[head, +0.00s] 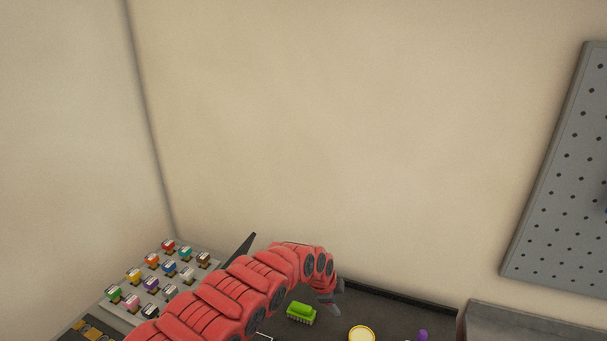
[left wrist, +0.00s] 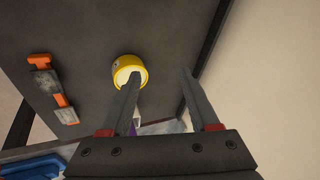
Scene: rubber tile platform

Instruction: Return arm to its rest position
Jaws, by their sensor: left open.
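My left arm comes in red from the bottom left of the head view, with my left gripper (head: 330,292) at its end above the dark platform (head: 385,305). In the left wrist view my left gripper (left wrist: 158,90) has its two fingers spread apart, with nothing between the tips. A yellow ring-shaped item (left wrist: 128,68) lies beyond the left finger, which overlaps part of it. My right arm and gripper are not in view.
A green brush (head: 301,312), a yellow round item (head: 361,334) and a small purple thing (head: 422,335) are on the platform. A rack of several coloured pieces (head: 150,284) stands at left. A grey pegboard (head: 562,180) hangs at right. An orange-and-grey tool (left wrist: 53,88) shows in the wrist view.

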